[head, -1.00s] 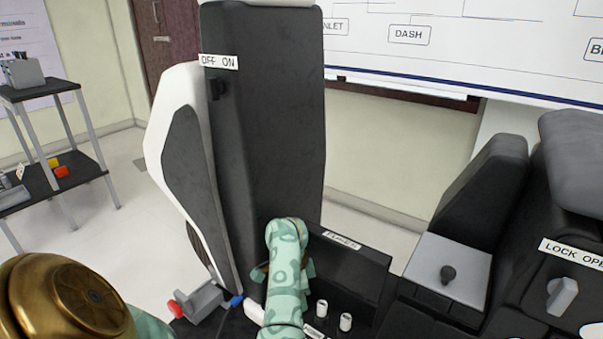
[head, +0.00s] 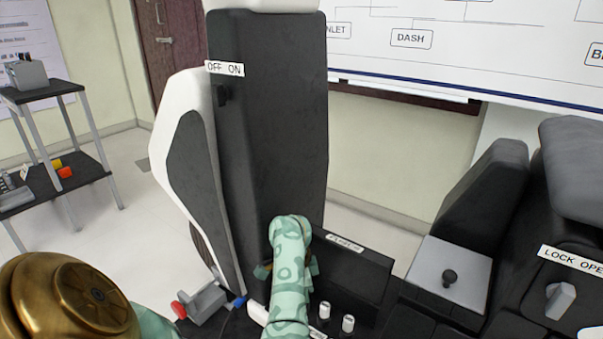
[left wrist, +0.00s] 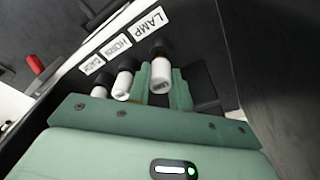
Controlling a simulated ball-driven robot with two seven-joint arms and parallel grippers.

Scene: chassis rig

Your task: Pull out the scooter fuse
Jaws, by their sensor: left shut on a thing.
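My left gripper (head: 290,268) is down at the dark fuse box, beside its panel with a white fuse label (head: 345,243). In the left wrist view its green fingers (left wrist: 162,85) are shut around a white fuse with a dark end (left wrist: 160,72), below the LAMP label (left wrist: 149,22). I cannot tell whether this fuse is still seated. A second white fuse (left wrist: 122,84) is below the HORN label (left wrist: 118,44). A third (left wrist: 99,91) is partly hidden, and its label (left wrist: 92,65) is hard to read. Two white fuses (head: 324,311) (head: 348,323) show in the head view. My right gripper is not in view.
A tall black and white panel with an OFF ON label (head: 224,68) rises behind the gripper. A red-tipped grey part (head: 203,302) is to the left. A grey plate with a black knob (head: 449,277) and a LOCK OPEN label (head: 572,258) are to the right.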

